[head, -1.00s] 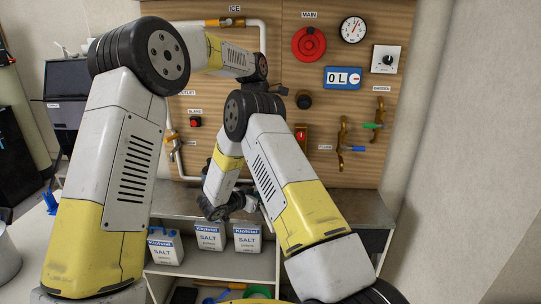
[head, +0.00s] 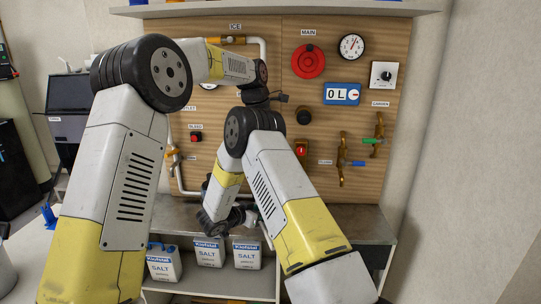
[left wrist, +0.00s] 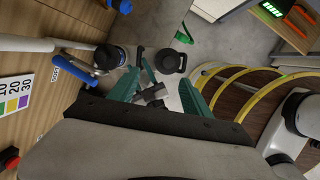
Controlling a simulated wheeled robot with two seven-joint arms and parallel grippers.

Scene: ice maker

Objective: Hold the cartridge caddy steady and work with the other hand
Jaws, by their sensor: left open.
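I cannot make out the cartridge caddy with certainty in either view. In the left wrist view my left gripper (left wrist: 165,76) has two teal fingers spread apart, with nothing clearly held between them. A dark, round-topped thing with a handle (left wrist: 171,62) shows beyond the fingertips. A black-capped cylinder (left wrist: 109,57) stands by the panel to the left of it. In the head view my left arm reaches to the middle of the panel. My right arm bends down to the shelf top, where my right gripper (head: 246,216) is small and partly hidden, so its fingers are unclear.
The wooden panel (head: 330,130) carries pipes, a red knob (head: 308,61), a gauge (head: 351,47) and brass valves (head: 343,160). Several salt containers (head: 209,253) stand on the shelf below the grey top (head: 365,222). Yellow hoops (left wrist: 235,72) lie right in the left wrist view.

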